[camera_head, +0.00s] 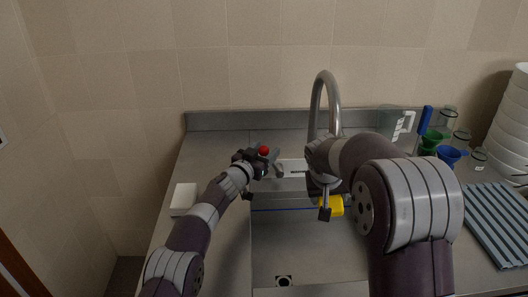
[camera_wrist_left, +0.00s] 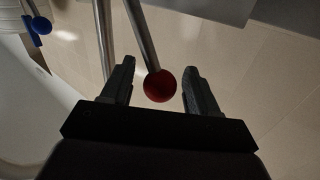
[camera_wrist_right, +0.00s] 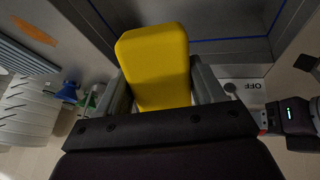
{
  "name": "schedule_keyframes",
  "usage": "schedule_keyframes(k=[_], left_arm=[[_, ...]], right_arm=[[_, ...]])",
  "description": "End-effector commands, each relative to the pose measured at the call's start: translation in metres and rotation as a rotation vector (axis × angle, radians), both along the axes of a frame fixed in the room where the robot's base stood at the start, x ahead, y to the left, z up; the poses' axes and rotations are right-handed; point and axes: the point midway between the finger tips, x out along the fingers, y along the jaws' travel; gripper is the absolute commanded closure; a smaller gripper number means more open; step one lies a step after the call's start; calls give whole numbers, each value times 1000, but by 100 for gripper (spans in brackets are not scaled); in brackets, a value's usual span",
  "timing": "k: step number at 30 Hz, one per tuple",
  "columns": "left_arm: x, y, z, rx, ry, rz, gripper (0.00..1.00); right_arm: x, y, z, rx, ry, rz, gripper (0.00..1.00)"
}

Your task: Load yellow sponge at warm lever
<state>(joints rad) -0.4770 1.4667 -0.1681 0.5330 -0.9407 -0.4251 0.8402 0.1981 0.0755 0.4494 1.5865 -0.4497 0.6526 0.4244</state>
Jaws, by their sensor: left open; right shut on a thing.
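The yellow sponge (camera_wrist_right: 155,65) is held between the fingers of my right gripper (camera_wrist_right: 165,90). In the head view the sponge (camera_head: 336,205) shows over the sink, below the tap, partly hidden by my right gripper (camera_head: 328,206). The red ball-ended lever (camera_wrist_left: 160,86) lies between the open fingers of my left gripper (camera_wrist_left: 160,85); I cannot tell if they touch it. In the head view the lever's red ball (camera_head: 264,150) is by my left gripper (camera_head: 264,165), left of the tap (camera_head: 333,95).
The sink basin (camera_head: 290,240) has a drain (camera_head: 284,281) and a blue line on its wall. A white block (camera_head: 184,198) lies on the left counter. A ridged drainer (camera_head: 497,225), funnels, glass jars and stacked white bowls (camera_head: 510,120) stand right.

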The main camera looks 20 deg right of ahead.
Motion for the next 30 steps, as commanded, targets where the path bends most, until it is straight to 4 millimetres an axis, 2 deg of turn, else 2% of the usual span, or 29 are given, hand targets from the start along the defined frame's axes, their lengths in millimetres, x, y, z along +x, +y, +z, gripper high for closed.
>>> schedule_keyframes(k=[2, 5, 6, 8, 19, 28, 29, 30], left_arm=[[0, 0, 0, 0, 0, 0, 40], [0, 0, 0, 0, 0, 0, 70], [0, 0, 0, 0, 0, 0, 83], [0, 0, 0, 0, 0, 0, 100], [-2, -8, 3, 91, -20, -2, 100], [-2, -8, 3, 98, -22, 0, 100], [-2, -8, 3, 98, -22, 0, 55], [-2, -8, 3, 98, -22, 0, 42]], right_arm=[[0, 0, 0, 0, 0, 0, 57], [0, 0, 0, 0, 0, 0, 57], [0, 0, 0, 0, 0, 0, 57], [0, 0, 0, 0, 0, 0, 57], [0, 0, 0, 0, 0, 0, 57], [0, 0, 0, 0, 0, 0, 57], [0, 0, 0, 0, 0, 0, 57], [0, 0, 0, 0, 0, 0, 57]])
